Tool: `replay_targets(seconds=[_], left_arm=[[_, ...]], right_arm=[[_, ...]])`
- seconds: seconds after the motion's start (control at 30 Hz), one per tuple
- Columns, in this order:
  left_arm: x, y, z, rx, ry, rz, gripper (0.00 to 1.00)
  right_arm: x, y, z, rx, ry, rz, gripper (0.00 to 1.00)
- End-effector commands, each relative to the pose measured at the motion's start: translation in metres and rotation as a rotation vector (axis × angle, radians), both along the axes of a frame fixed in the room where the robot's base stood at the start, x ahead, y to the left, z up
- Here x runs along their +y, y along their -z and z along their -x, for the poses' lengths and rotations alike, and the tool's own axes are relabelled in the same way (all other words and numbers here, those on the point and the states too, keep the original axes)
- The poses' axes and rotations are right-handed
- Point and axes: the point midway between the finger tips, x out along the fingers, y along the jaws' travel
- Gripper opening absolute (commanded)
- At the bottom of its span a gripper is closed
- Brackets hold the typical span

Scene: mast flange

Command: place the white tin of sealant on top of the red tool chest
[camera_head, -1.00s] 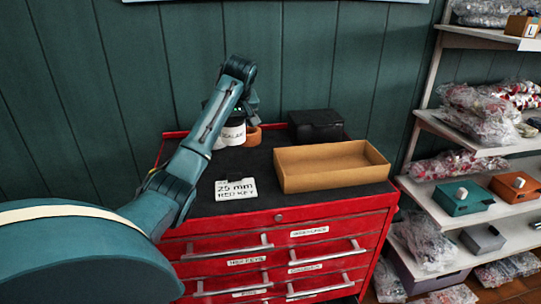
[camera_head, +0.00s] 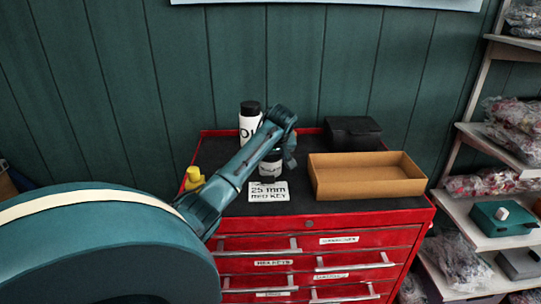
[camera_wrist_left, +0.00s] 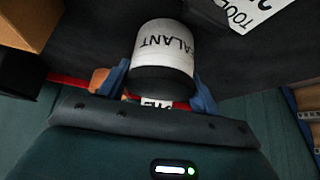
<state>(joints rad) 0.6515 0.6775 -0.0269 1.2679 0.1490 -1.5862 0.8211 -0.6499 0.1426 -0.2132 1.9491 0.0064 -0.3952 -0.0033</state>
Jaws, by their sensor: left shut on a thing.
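The white tin of sealant (camera_head: 270,168) has a dark lid and appears upright over the black top of the red tool chest (camera_head: 310,226), behind a white card. My left gripper (camera_head: 276,150) is shut on the tin from above and partly covers it. In the left wrist view the tin (camera_wrist_left: 163,52) sits between the two blue fingers, its SEALANT lettering upside down. I cannot tell whether its base touches the chest top. My right gripper is not in view.
An open cardboard box (camera_head: 366,180) and a black case (camera_head: 352,132) stand on the chest's right. A white bottle (camera_head: 249,124) stands at the back left, a yellow-topped item (camera_head: 194,177) at the left edge. The "25 mm" card (camera_head: 268,192) lies in front. Shelves (camera_head: 500,190) stand right.

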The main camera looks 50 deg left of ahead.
Motion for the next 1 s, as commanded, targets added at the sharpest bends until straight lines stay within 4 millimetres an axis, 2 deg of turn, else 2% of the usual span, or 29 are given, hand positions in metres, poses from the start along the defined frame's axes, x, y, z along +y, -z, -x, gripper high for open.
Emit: replay_targets(seconds=[0.23,0.27,0.5,0.77,0.87,1.0], left_arm=[[0.0,0.002,0.0,0.0,0.0,-0.001,0.33],[0.0,0.003,0.0,0.0,0.0,0.0,0.65],[0.0,0.003,0.0,0.0,0.0,0.0,0.84],[0.0,0.002,0.0,0.0,0.0,-0.001,0.86],[-0.001,-0.004,0.0,-0.003,0.001,-0.002,0.86],[-0.012,-0.022,0.005,-0.004,0.003,-0.002,0.86]], right_arm=[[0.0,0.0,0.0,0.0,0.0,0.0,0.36],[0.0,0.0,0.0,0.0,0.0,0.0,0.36],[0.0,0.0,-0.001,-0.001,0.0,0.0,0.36],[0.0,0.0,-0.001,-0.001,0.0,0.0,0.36],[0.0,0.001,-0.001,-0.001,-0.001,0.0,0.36],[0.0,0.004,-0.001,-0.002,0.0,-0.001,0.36]])
